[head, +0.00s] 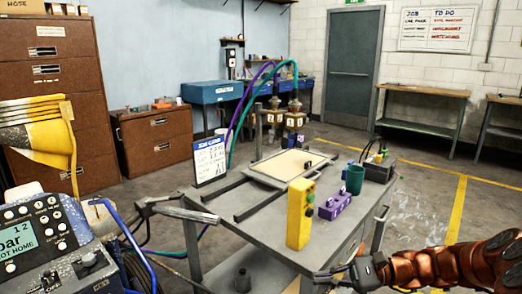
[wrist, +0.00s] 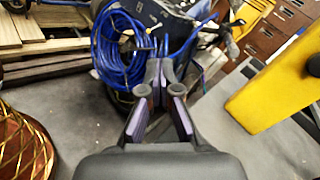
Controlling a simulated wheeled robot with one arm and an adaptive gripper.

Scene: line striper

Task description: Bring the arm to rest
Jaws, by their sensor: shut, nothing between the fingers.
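My arm (head: 440,266), with a copper-brown scaled covering, reaches in from the lower right of the head view. My gripper (head: 328,274) is at its left end, low in front of the grey cart's right side. In the wrist view my gripper (wrist: 161,78) points toward a coil of blue hose (wrist: 118,58) and dark equipment, with grey floor below. Its fingers come together at the tips and hold nothing. I cannot tell the exact gap between the gripper and the cart.
The grey cart (head: 262,207) carries a yellow control box (head: 300,214), a purple block (head: 335,205) and a green cup (head: 354,179). A panel with a display (head: 35,240) stands at lower left. A yellow part (wrist: 270,90) fills the wrist view's right. Floor at right is open.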

